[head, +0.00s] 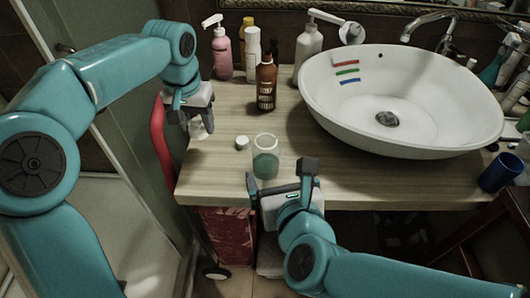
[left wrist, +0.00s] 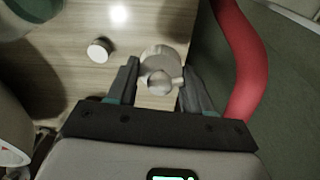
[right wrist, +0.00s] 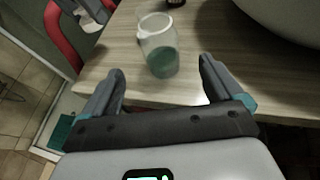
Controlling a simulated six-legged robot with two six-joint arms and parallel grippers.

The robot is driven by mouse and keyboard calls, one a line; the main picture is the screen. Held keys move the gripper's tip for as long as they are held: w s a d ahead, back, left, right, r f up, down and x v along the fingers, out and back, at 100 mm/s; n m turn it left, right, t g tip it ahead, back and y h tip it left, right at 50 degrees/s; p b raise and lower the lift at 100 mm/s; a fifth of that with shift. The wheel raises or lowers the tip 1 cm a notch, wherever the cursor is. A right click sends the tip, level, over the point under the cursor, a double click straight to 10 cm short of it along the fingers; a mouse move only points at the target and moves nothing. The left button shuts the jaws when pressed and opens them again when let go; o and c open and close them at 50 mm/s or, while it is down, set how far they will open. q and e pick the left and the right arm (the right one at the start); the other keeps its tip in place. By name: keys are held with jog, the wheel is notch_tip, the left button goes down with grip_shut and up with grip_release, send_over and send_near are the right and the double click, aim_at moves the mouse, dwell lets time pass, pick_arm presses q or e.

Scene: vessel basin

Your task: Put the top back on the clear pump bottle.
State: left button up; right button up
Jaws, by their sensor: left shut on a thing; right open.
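The clear pump bottle (head: 265,158) stands upright and topless on the wooden counter near its front edge, with green liquid inside. It also shows in the right wrist view (right wrist: 158,42). My left gripper (head: 197,112) is shut on the white pump top (head: 199,129), held at the counter's left end, left of the bottle. The top shows between the fingers in the left wrist view (left wrist: 158,62). My right gripper (head: 281,178) is open and empty at the counter's front edge, just in front of the bottle, its fingers pointing toward it.
A small white cap (head: 242,142) lies on the counter just left of the bottle. A brown bottle (head: 266,84), a pink pump bottle (head: 222,52) and white bottles stand behind. The basin (head: 400,100) fills the right. A blue cup (head: 499,173) stands far right.

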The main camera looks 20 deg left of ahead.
aim_at(269, 160)
pick_arm(q)
jog(key=shift+r, duration=0.2)
pick_arm(e)
jog(key=x, duration=0.6)
jog(key=shift+w+a+f, duration=0.15)
jog(key=shift+w+a, duration=0.05)
jog(key=shift+w, duration=0.1)
pick_arm(q)
jog(key=shift+p, duration=0.3)
jog(key=shift+r, duration=0.25)
pick_arm(e)
jog(key=shift+w+a, duration=0.25)
jog(key=shift+w, duration=0.15)
pick_arm(q)
jog(key=shift+r+p, duration=0.45)
jog(key=shift+p, duration=0.2)
pick_arm(e)
jog(key=x, duration=0.4)
jog(key=shift+w+a, duration=0.1)
jog(key=shift+w, duration=0.1)
jog(key=c, duration=1.1)
